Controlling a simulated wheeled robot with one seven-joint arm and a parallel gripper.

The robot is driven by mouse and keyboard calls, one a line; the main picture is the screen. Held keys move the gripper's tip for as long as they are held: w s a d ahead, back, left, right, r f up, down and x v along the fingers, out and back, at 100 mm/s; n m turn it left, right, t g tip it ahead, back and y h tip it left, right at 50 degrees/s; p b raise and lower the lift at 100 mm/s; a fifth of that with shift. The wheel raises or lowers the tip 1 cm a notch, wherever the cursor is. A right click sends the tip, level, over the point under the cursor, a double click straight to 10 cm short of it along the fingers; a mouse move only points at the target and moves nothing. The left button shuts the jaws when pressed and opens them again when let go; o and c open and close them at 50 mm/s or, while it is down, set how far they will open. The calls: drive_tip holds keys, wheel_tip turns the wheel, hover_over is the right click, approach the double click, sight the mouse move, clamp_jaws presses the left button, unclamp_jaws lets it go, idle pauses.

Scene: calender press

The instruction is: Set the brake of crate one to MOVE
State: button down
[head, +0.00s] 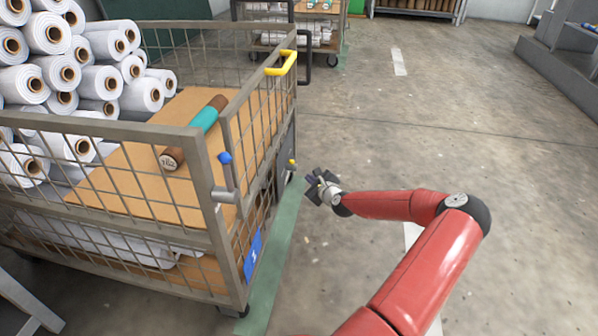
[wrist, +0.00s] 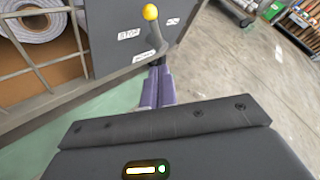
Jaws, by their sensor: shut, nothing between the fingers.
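Crate one (head: 217,180) is a grey mesh cart with a blue number plate (head: 253,256), at the left of the head view. Its brake lever, with a yellow ball (head: 291,162), is on the grey side panel; the ball also shows in the wrist view (wrist: 150,12). There the lever's rod (wrist: 156,36) runs down from the ball beside a label reading STOP (wrist: 129,33). Two other small labels are too small to read surely. My gripper (head: 314,183) is shut and empty beside the panel. Its fingers (wrist: 157,85) appear just below the lever's foot; contact is unclear.
A blue-knobbed lever (head: 225,158) and a yellow handle (head: 283,62) are on the crate's near side. White rolls (head: 60,70) and a brown-and-teal roll (head: 195,130) lie in it. Another cart (head: 300,35) stands behind. The floor (head: 440,120) to the right is clear.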

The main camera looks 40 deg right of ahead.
sight(294, 165)
drive_tip(key=w, duration=0.5)
drive_tip(key=shift+w+r, duration=0.1)
drive_tip(key=shift+w, duration=0.15)
drive_tip(key=shift+w+a+r, duration=0.1)
drive_tip(key=shift+w+r, duration=0.1)
drive_tip(key=shift+w, duration=0.25)
drive_tip(key=shift+r, duration=0.1)
